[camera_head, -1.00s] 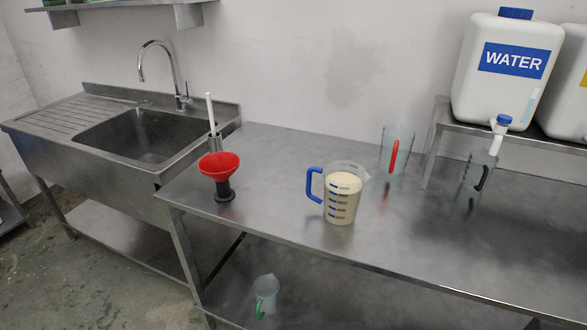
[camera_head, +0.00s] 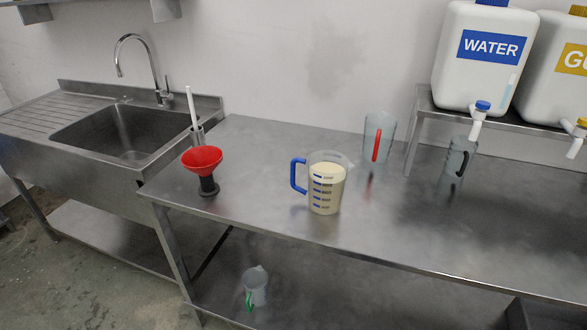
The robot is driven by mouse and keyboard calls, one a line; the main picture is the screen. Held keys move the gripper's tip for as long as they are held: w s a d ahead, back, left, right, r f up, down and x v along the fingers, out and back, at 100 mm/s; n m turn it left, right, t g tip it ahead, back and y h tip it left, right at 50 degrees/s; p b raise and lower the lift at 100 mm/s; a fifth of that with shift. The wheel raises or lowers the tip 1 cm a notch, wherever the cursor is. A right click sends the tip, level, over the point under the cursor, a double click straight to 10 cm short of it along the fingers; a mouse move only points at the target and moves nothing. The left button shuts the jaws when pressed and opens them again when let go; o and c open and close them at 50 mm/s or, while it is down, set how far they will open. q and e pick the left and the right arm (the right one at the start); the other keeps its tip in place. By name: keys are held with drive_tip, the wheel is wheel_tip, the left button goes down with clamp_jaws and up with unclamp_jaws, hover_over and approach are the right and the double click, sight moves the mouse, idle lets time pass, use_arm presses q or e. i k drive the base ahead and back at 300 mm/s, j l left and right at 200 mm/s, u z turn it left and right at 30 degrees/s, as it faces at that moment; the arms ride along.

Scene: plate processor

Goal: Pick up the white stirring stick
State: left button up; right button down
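The white stirring stick (camera_head: 191,107) stands nearly upright at the left end of the steel table, near the sink. Its lower end is in a small grey metal holder (camera_head: 197,136), behind the red funnel. No gripper touches the stick. Neither of my grippers is in view.
A red funnel (camera_head: 202,160) on a dark stand is in front of the stick. A blue-handled jug (camera_head: 325,187) of cream liquid, a red-handled jug (camera_head: 370,139) and a black-handled jug (camera_head: 455,158) stand on the table (camera_head: 400,215). The sink (camera_head: 115,135) is left. The table's right front is clear.

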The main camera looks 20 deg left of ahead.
sight(189, 94)
drive_tip(key=i+j+z, duration=0.1)
drive_tip(key=j, duration=0.35)
drive_tip(key=i+j+z, duration=0.1)
drive_tip(key=j, duration=0.35)
drive_tip(key=j+z, duration=0.1)
drive_tip(key=j, duration=0.4)
drive_tip(key=i, duration=0.05)
